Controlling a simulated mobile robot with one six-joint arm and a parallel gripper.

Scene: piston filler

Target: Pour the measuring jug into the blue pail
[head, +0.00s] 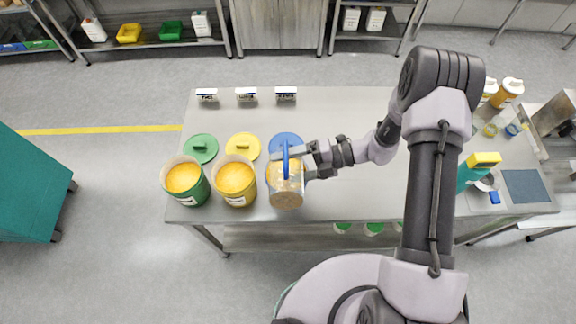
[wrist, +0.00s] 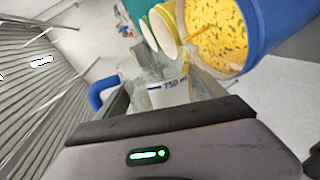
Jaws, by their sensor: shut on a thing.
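My gripper (head: 306,160) is shut on the clear measuring jug (head: 287,190), which has a blue handle and tan-yellow matter showing in it. The jug is tilted over the blue pail. In the wrist view the jug (wrist: 170,88) shows a 750 ml mark, and its mouth is close to the pail's rim. The blue pail (wrist: 277,25) holds yellow food with green flecks. In the head view the jug hides most of this pail. A yellowish streak lies between jug and pail in the wrist view; I cannot tell if it is flowing.
A yellow pail (head: 236,183) and a green pail (head: 186,182) stand to the left, both with yellow contents. Green (head: 201,148), yellow (head: 243,146) and blue (head: 286,142) lids lie behind them. The table's (head: 350,100) back middle is clear. A teal-and-yellow item (head: 477,170) stands right.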

